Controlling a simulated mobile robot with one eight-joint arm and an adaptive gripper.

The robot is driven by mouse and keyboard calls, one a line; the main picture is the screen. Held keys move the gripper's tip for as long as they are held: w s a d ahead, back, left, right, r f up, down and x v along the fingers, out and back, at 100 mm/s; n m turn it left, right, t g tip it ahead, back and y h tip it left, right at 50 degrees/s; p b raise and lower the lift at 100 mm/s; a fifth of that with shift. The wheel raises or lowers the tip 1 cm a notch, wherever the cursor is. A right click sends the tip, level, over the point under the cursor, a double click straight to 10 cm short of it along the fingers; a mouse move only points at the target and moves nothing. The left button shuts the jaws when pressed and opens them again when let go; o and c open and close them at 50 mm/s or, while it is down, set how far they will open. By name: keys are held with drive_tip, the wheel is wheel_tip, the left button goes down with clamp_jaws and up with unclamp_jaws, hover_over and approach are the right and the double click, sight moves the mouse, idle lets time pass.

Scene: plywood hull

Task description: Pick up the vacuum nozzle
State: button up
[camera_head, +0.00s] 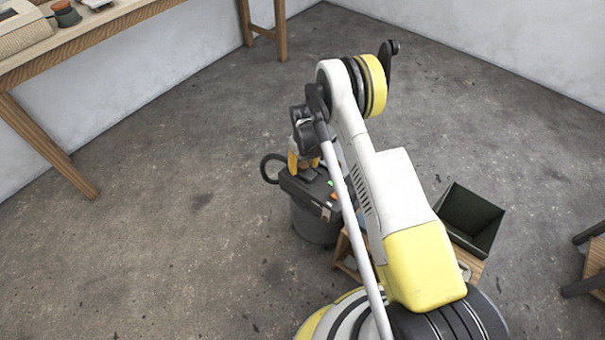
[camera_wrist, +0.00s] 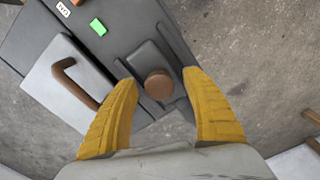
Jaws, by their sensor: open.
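A dark piece with a round brown end (camera_wrist: 158,85), possibly the vacuum nozzle, lies on a dark grey top (camera_wrist: 120,30) in the wrist view; I cannot tell for sure. My gripper (camera_wrist: 159,77) is open, its yellow fingers on either side of the round brown end. Whether they touch it is unclear. In the head view, a grey drum-shaped vacuum (camera_head: 316,225) with a dark lid stands on the floor. A black hose (camera_head: 266,170) loops at its left. My gripper (camera_head: 303,160) is above the lid, and my arm hides part of it.
A pale plate with a brown handle (camera_wrist: 72,82) is left of the fingers. A dark open bin (camera_head: 470,215) sits on a wooden stand right of my arm. A wooden workbench (camera_head: 110,35) runs along the left wall. The concrete floor at left is clear.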

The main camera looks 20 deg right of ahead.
sight(303, 164)
drive_tip(key=shift+r, duration=0.1)
drive_tip(key=shift+c, duration=0.2)
clamp_jaws()
drive_tip(key=shift+r, duration=0.1)
wheel_tip(303, 164, up, 4)
drive_tip(key=p, duration=0.2)
drive_tip(key=shift+r+p, duration=0.2)
drive_tip(key=shift+p, duration=0.2)
drive_tip(key=s+d+r+p, duration=0.4)
drive_tip(key=d+r, duration=0.2)
drive_tip(key=d, duration=0.5)
drive_tip(key=shift+r, duration=0.2)
drive_tip(key=shift+s, duration=0.1)
